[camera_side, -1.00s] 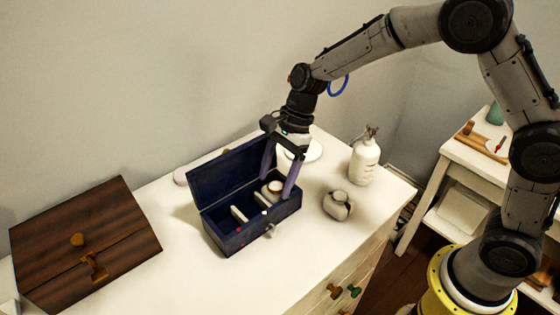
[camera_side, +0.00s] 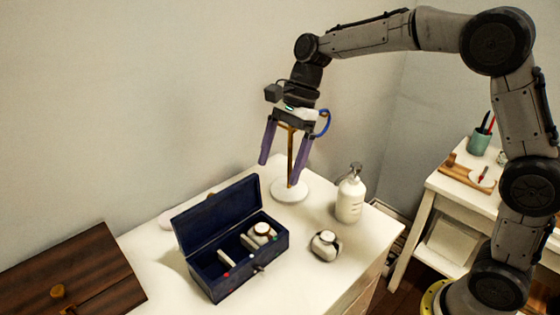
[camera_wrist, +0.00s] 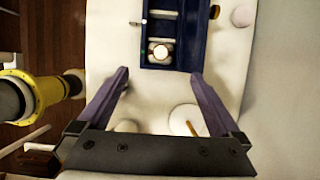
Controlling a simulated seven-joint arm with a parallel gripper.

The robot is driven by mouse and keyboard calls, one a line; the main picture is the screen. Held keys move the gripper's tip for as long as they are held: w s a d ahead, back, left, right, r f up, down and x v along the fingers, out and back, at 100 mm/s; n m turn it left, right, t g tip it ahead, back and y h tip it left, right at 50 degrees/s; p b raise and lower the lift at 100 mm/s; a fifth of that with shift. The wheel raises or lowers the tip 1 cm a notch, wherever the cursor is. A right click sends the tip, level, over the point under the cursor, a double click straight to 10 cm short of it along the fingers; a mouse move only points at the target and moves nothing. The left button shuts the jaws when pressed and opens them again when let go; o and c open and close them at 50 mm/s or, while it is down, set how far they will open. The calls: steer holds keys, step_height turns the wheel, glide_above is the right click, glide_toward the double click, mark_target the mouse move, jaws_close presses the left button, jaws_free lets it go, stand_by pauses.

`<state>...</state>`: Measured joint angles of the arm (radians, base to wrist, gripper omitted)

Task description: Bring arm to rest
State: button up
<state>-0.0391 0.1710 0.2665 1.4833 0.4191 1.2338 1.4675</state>
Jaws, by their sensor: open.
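My gripper (camera_side: 283,168) is open and empty, raised above the back of the white dresser top. Its two purple fingers point down, and they also show in the wrist view (camera_wrist: 160,78). A dark blue box (camera_side: 240,275) with its lid up stands on the dresser, below and to the left of my gripper. Inside the box are white dividers and a watch (camera_side: 262,230) in the right compartment; the watch also shows in the wrist view (camera_wrist: 160,53). A second watch (camera_side: 325,244) sits on the dresser to the right of the box.
A white pump bottle (camera_side: 350,199) stands right of the box. A white round base with a thin brown post (camera_side: 290,191) stands behind the box, close to my fingers in the picture. A brown wooden case (camera_side: 75,275) lies at left. A white side table (camera_side: 450,185) stands at right.

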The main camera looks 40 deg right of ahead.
steer(key=s+d+r+n+t+h, duration=0.2)
steer(key=s+d+r+n+t, duration=0.15)
steer(key=s+r, duration=0.75)
steer(key=s+d+f+n+t+h, duration=0.1)
steer(key=s+d+f+n, duration=0.2)
steer(key=s+f+n, duration=0.2)
steer(key=s+d+f+n+t+h, duration=0.1)
steer(key=s+d+f+n, duration=0.2)
steer(key=s+n, duration=0.6)
step_height(320, 180, down, 2)
steer(key=shift+s+d+h, duration=0.2)
steer(key=shift+d+h, duration=0.1)
steer(key=shift+n, duration=0.25)
